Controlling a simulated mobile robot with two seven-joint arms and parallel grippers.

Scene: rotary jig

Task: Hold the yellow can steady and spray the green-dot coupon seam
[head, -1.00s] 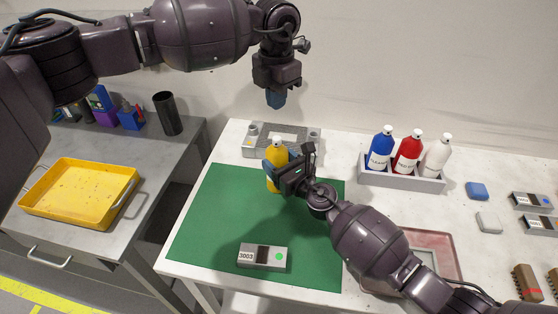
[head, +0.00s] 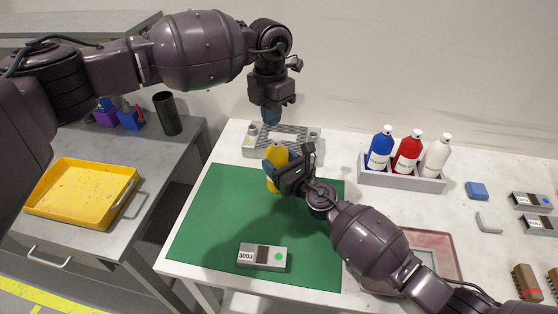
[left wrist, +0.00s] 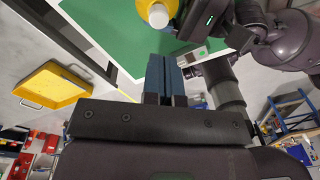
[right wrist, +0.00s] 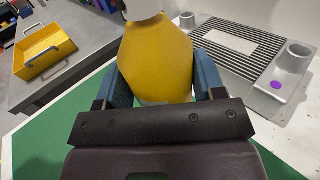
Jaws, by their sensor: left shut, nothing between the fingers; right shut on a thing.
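The yellow can (head: 271,182) stands upright at the back of the green mat (head: 215,225). It also shows in the left wrist view (left wrist: 152,14) and fills the middle of the right wrist view (right wrist: 157,62). My right gripper (head: 272,170) is shut around the can's body, with blue fingers on both sides. My left gripper (head: 271,116) is shut and empty, pointing down above and behind the can, apart from it. The green-dot coupon (head: 262,257), marked 3003, lies near the mat's front edge with a dark band across its middle.
A grey jig plate (head: 308,145) with cups stands behind the can. A grey rack (head: 400,179) of blue, red and white bottles stands at right. More coupons, small blocks and brushes lie far right. A yellow tray (head: 70,218) sits on the left bench.

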